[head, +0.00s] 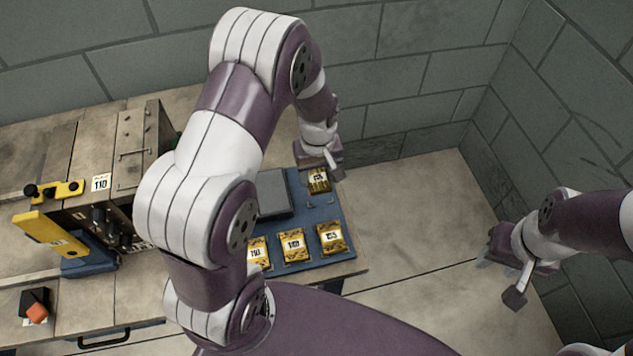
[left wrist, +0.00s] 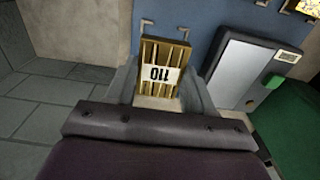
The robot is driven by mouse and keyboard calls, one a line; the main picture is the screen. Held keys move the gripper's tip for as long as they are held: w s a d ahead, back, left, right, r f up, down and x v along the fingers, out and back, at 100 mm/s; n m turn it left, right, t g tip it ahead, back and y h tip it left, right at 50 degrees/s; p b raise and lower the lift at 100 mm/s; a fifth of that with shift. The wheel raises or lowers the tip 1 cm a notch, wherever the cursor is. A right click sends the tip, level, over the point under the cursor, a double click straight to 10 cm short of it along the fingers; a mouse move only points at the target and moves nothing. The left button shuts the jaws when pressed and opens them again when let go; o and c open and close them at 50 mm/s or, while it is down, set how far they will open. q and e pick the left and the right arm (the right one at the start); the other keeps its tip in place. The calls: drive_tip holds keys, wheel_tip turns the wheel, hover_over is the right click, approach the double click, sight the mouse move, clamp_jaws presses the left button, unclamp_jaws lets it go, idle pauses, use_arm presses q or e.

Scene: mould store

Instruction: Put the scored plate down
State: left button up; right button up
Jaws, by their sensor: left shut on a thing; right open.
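The scored plate is a small gold-yellow block with parallel grooves and a white label. In the left wrist view the plate (left wrist: 165,55) sits between the fingers of my left gripper (left wrist: 160,88), its label reading 110 upside down. In the head view the plate (head: 318,182) is at the far right part of the blue board (head: 318,213), partly hidden by my left gripper (head: 322,166), which is shut on it. I cannot tell whether the plate touches the board. My right gripper (head: 500,274) is open and empty, far right.
A flat grey device (head: 273,195) lies left of the held plate. A box-like machine (head: 110,165) with a yellow handle (head: 50,238) stands on the bench at left. Grey block walls close the back and right.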

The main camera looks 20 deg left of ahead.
sight(317, 176)
use_arm(q)
drive_tip(key=shift+w+a+f, duration=0.2)
drive_tip(key=shift+f, duration=0.05)
wheel_tip(317, 176, down, 4)
drive_tip(key=shift+r, duration=0.15)
drive_tip(key=shift+f, duration=0.2)
drive_tip(key=shift+f+b, duration=0.1)
drive_tip(key=shift+b, duration=0.2)
drive_tip(key=o, duration=1.4)
